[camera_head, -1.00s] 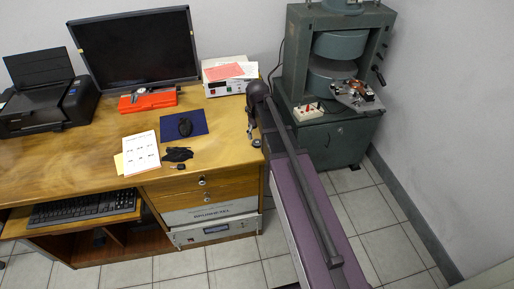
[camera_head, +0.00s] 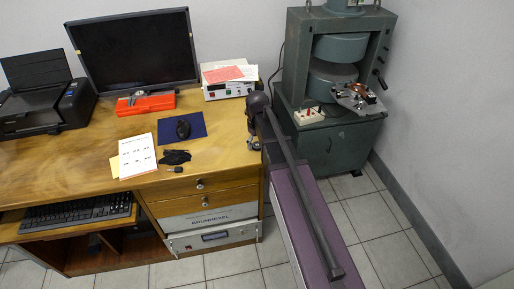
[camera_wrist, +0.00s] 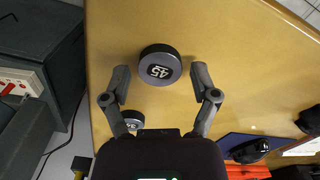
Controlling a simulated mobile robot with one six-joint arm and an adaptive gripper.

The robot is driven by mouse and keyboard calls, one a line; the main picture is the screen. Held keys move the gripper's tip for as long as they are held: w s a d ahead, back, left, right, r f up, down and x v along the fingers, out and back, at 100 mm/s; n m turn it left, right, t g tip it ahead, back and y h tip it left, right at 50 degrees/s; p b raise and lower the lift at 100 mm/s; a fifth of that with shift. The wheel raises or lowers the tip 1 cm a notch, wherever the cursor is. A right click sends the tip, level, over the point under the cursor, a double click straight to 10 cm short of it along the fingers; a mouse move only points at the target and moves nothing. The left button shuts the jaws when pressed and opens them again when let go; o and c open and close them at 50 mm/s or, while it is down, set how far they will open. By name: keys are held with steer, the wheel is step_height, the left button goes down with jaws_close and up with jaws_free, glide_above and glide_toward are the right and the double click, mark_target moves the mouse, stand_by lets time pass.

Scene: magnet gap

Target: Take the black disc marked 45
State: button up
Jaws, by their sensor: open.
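The black disc marked 45 (camera_wrist: 160,65) lies on the wooden desk in the wrist view, its label upside down. My gripper (camera_wrist: 160,73) is open, with one fingertip on each side of the disc in the picture. Gaps show between the fingers and the disc, and I cannot tell how far above the desk the fingertips are. A second disc (camera_wrist: 133,118), with a label whose number I cannot read surely, is partly hidden by my gripper. In the head view my gripper (camera_head: 253,142) is over the desk's right end, where the discs are too small to identify.
The wooden desk (camera_head: 100,165) holds a monitor (camera_head: 132,50), an orange case (camera_head: 147,103), a white instrument (camera_head: 228,89) and a mouse on a blue mat (camera_head: 196,123). The green magnet (camera_head: 291,75) stands to the right, with a socket box (camera_head: 309,116) in front.

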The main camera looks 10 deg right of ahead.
mark_target(257, 145)
steer(key=c, duration=0.9)
steer(key=shift+r+p, duration=2.5)
